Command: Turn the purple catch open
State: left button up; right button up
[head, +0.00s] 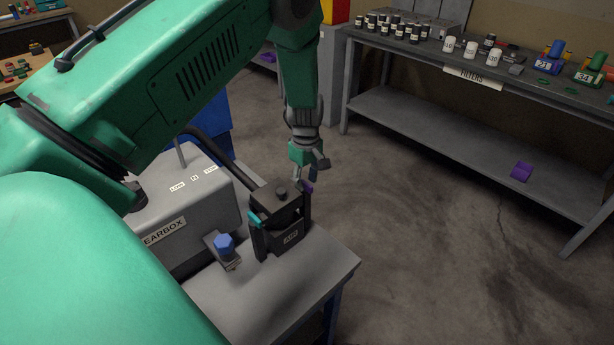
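The purple catch (308,187) shows as a small purple piece at the far right edge of a black box (282,222) on the grey bench. It is partly hidden, and its turn angle cannot be made out. My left gripper (308,176) points down just above and beside the catch. Its fingers are small and dark here. I cannot tell whether they touch the catch or how far apart they are. A teal catch (255,219) sits on the box's left side. My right gripper is not in view.
A grey gearbox housing (185,215) and a blue knob (224,244) stand left of the black box. The bench's front right corner (330,262) is clear.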

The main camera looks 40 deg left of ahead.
aim_at(306, 183)
pick_arm(q)
notch_tip(306, 183, up, 11)
dwell(0.3)
jog(key=shift+f, duration=0.2)
dwell(0.3)
